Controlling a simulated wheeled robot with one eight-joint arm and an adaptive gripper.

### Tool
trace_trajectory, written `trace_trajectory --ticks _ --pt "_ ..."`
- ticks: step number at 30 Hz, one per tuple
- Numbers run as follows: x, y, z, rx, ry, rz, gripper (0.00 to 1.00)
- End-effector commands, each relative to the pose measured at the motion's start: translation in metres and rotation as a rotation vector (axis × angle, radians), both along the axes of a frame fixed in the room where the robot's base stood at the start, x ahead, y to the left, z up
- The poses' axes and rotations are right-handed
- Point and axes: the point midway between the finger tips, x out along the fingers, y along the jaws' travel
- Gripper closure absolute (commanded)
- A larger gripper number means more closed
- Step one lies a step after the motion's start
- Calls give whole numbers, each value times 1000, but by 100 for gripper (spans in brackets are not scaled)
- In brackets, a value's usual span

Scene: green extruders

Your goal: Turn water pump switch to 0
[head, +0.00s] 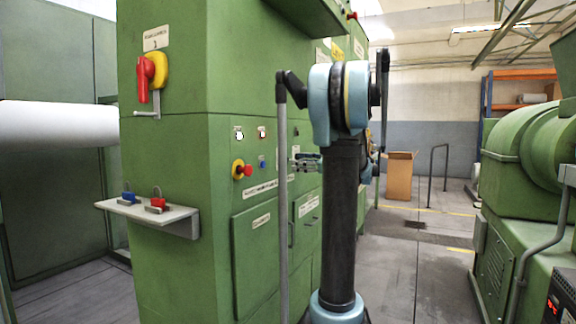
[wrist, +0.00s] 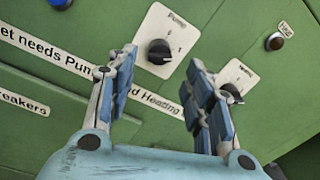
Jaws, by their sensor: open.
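In the wrist view, a black rotary knob (wrist: 159,52) sits on a white plate (wrist: 178,22), whose printed label appears to read "Pump". Small position marks are beside the knob, but too blurred to tell which one it points to. My gripper (wrist: 162,62) is open, its blue-padded fingers either side of the knob in the picture, with no clear contact. A second black knob (wrist: 233,93) on another white plate is partly hidden behind the right finger. In the head view my gripper (head: 306,163) is small, at the green cabinet's front; the pump knob cannot be made out there.
The green cabinet (head: 165,200) carries a red-and-yellow main switch (head: 151,72), a red emergency button (head: 243,170) and a shelf (head: 180,218) with padlocks. In the wrist view a dark button (wrist: 274,42) is at upper right. Open floor (head: 400,270) lies right of my arm, before green machinery (head: 530,190).

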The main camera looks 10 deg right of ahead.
Motion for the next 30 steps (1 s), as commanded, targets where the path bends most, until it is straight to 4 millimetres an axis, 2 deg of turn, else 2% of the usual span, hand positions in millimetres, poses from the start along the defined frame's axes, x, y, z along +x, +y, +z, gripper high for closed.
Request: trace_trajectory --ticks 6,12,25,30 --pt "20 26 0 0 0 3 53" --pt "32 41 0 0 0 2 53" --pt "37 46 0 0 0 0 53" --pt "37 45 0 0 0 0 91"
